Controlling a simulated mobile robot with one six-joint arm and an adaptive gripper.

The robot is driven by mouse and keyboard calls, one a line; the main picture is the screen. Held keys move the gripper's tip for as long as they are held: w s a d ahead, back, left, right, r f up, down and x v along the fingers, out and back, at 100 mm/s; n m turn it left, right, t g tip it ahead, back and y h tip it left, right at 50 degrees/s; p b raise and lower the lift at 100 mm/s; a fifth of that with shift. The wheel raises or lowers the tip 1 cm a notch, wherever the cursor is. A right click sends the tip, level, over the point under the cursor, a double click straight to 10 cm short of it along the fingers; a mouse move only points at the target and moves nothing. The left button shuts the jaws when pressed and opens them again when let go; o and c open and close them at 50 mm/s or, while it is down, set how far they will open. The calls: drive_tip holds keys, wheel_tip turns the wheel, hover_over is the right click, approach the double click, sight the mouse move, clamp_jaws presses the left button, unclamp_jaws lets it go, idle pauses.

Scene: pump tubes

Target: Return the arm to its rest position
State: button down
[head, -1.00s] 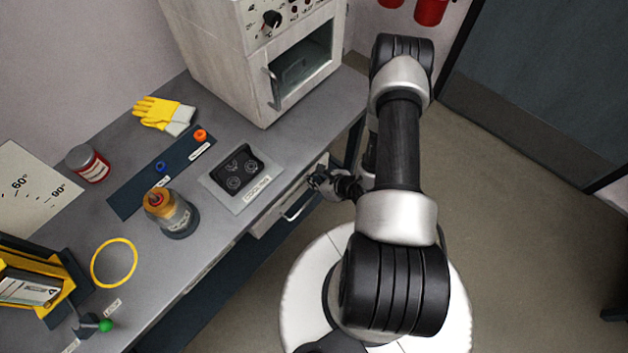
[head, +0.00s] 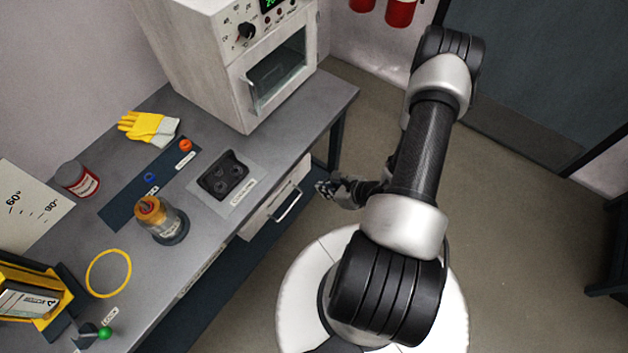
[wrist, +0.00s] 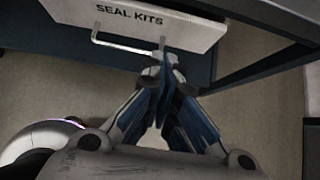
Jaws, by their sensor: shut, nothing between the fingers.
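My gripper (head: 328,188) is off the front of the bench, to the right of the drawer and clear of the bench top. In the wrist view my gripper (wrist: 163,62) has its fingers together with nothing between them. The white drawer (head: 272,207) with a bar handle is below the bench top. In the wrist view the drawer front (wrist: 150,22) reads "SEAL KITS", and its handle (wrist: 122,47) shows just beyond the fingertips. I cannot tell from the wrist view how far apart handle and fingertips are.
The bench top (head: 215,235) holds a black tray (head: 223,176), an amber-topped bottle (head: 160,220), a yellow ring (head: 108,273), yellow gloves (head: 148,127) and a red-and-white can (head: 77,179). A white oven (head: 225,60) stands at the back. The floor (head: 530,240) to the right is open.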

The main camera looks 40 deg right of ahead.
drive_tip(key=shift+s+r, duration=0.1)
drive_tip(key=shift+s, duration=0.05)
drive_tip(key=w+a+r+n+y, duration=0.2)
drive_tip(key=w+r+n, duration=0.15)
drive_tip(key=r, duration=0.35)
drive_tip(key=w+a+r+n+y, duration=0.1)
drive_tip(key=w+a+r+n, duration=0.25)
drive_tip(key=r, duration=0.35)
drive_tip(key=a+r+n+g+y, duration=0.3)
drive_tip(key=a+r+n, duration=0.45)
drive_tip(key=r, duration=0.35)
drive_tip(key=s+a+r+n+g+h, duration=0.35)
drive_tip(key=s+a+r+n, duration=0.35)
drive_tip(key=s+r+n, duration=0.35)
drive_tip(key=s+d+r+n+t+h, duration=0.2)
drive_tip(key=s+d+r+n+h, duration=0.2)
drive_tip(key=s+r+n+h, duration=0.1)
wheel_tip(320, 180, up, 3)
drive_tip(key=shift+s+d+r+n, duration=0.15)
drive_tip(key=shift+s+n, duration=0.4)
drive_tip(key=shift+n, duration=0.55)
